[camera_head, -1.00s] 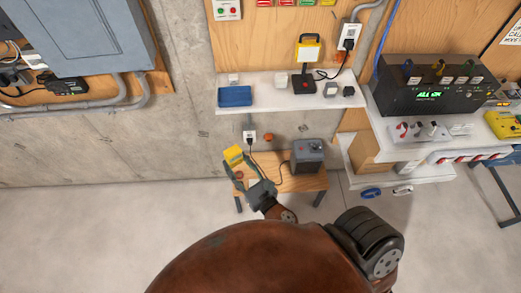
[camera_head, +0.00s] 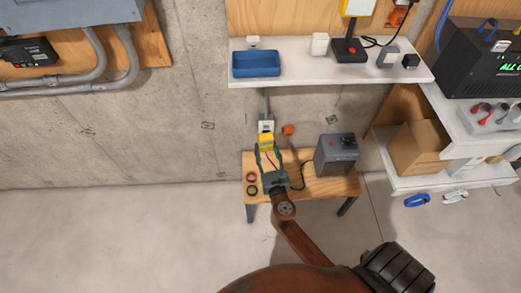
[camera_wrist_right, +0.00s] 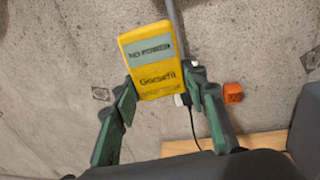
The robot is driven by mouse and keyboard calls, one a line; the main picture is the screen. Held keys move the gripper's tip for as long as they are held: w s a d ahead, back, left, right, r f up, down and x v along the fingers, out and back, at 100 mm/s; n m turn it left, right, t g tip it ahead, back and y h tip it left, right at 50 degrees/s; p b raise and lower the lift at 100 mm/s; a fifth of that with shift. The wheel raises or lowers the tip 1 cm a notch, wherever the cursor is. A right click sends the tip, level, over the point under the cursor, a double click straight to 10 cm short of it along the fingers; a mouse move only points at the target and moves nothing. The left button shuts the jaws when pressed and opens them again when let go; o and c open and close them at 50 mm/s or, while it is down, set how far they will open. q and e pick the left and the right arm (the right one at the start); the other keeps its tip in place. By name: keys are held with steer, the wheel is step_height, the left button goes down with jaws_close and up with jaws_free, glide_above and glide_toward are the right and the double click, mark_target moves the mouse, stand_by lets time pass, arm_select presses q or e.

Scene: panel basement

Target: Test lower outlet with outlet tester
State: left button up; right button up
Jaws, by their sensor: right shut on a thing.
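The yellow outlet tester (camera_head: 266,141) is held between the fingers of my right gripper (camera_head: 267,150), in front of the wall. In the right wrist view the tester (camera_wrist_right: 155,75) has a grey screen reading "NO POWER", and my right gripper's green fingers (camera_wrist_right: 158,92) grip its lower sides. The lower outlet (camera_head: 266,126) shows just above the tester in the head view, with conduit rising from it. The tester overlaps its lower part, so I cannot tell whether they touch. A white plug with a black cord (camera_wrist_right: 190,118) shows beside the tester. My left gripper is not in view.
A small wooden table (camera_head: 318,190) below holds a grey box (camera_head: 337,155) and two rings. A white shelf (camera_head: 290,78) above carries a blue tray (camera_head: 256,64). An orange wall piece (camera_head: 288,130) is right of the outlet.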

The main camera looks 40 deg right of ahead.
steer(key=m+h+b, duration=0.1)
steer(key=h+b, duration=0.1)
steer(key=b, duration=0.4)
glide_toward(266, 127)
steer(key=s+a, duration=0.1)
steer(key=shift+m+g, duration=0.3)
steer(key=shift+g, duration=0.1)
steer(key=shift+r+b+x, duration=0.1)
steer(key=shift+b+x, duration=0.25)
steer(key=shift+x, duration=1.25)
steer(key=shift+r+b+x, duration=0.15)
steer(key=shift+b+x, duration=0.15)
steer(key=shift+x, duration=1.3)
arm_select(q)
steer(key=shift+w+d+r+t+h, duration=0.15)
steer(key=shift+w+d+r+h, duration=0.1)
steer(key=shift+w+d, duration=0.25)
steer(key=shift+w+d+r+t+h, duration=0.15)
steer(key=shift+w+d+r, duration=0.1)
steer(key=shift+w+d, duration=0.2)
arm_select(e)
steer(key=shift+w+d+r, duration=0.1)
steer(key=shift+w, duration=0.05)
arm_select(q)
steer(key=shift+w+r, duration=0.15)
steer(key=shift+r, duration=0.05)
arm_select(e)
steer(key=shift+w+d, duration=0.15)
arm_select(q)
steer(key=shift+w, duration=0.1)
